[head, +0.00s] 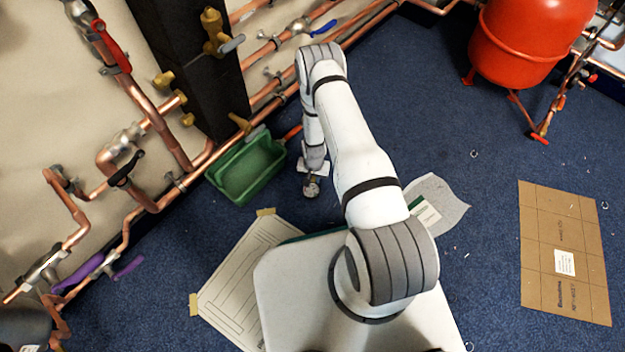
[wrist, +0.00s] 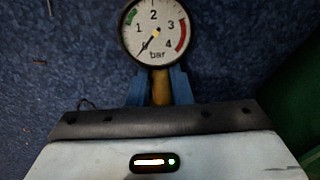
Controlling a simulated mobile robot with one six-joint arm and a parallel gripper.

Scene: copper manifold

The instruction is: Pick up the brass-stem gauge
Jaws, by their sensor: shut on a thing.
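The brass-stem gauge (wrist: 155,32) shows in the wrist view with a round white dial marked in bar, a green band and a red band. Its brass stem (wrist: 160,88) sits between the blue fingers of my gripper (wrist: 161,86), which is shut on it. In the head view the gauge (head: 311,189) is small at the end of my arm, over the blue carpet, just right of the green tray. My gripper (head: 313,172) is mostly too small there to show its fingers. I cannot tell whether the gauge touches the floor.
A green tray (head: 232,190) stands beside the gauge, by the copper pipes on the left wall. A taped paper sheet (head: 240,282) and flattened cardboard (head: 563,290) lie on the carpet. A red tank (head: 525,40) stands at the back right. The right-hand carpet is mostly clear.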

